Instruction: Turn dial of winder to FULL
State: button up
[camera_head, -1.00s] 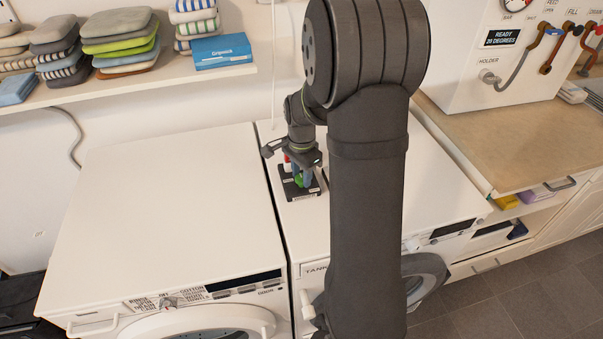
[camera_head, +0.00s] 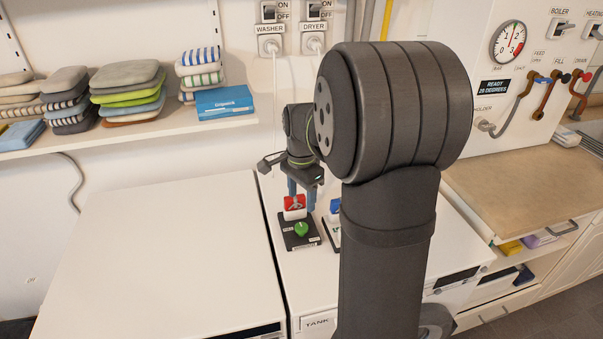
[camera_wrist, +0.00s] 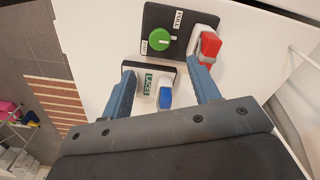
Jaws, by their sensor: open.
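The winder is a black plate (camera_head: 300,241) on the white machine top, with a green dial (camera_head: 301,229) and a red-and-white block (camera_head: 294,207). In the wrist view the dial (camera_wrist: 159,39) has a white pointer toward the right. The FULL label (camera_wrist: 178,19) is up and right of the dial, and another label (camera_wrist: 144,46) is on its left. My gripper (camera_head: 302,193) is open, its fingers beyond the dial by the red part. In the wrist view the red part (camera_wrist: 210,44) is by the right fingertip; contact is unclear.
A second unit with a LACES label (camera_wrist: 149,84) and a blue part (camera_wrist: 165,97) appears between my fingers in the wrist view. The white top (camera_head: 170,240) to the left is clear. A shelf (camera_head: 150,125) with folded cloths runs behind.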

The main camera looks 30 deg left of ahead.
notch_tip(320, 180, up, 7)
send_over(302, 226)
jog(key=shift+s+r, duration=0.1)
jog(key=shift+r, duration=0.05)
dwell(0.5)
notch_tip(302, 226, down, 18)
jog(key=shift+r, duration=0.25)
dwell(0.4)
